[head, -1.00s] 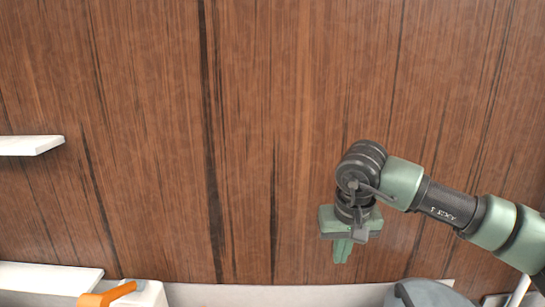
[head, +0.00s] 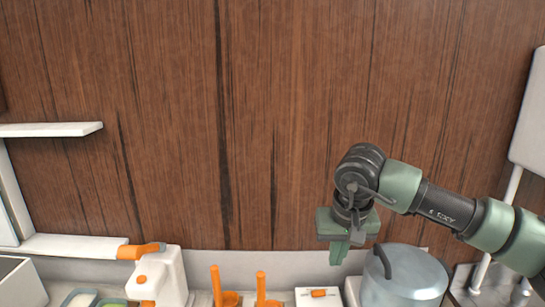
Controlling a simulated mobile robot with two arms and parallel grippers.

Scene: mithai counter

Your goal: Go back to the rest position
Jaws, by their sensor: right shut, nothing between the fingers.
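My right gripper (head: 339,252) hangs pointing down at the end of my right arm, which comes in from the right edge. Its green fingers are closed together with nothing between them. It is in front of the wood-panelled wall (head: 175,150), to the left of the lidded pot, and seems to touch nothing. My left gripper is not in view.
Along the bottom stand a white dispenser (head: 165,278) with an orange handle, two orange-handled utensils (head: 217,285), a white box (head: 317,297) with an orange part, and a grey pot (head: 405,280). White shelves (head: 50,130) are at left, a white panel (head: 530,120) at right.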

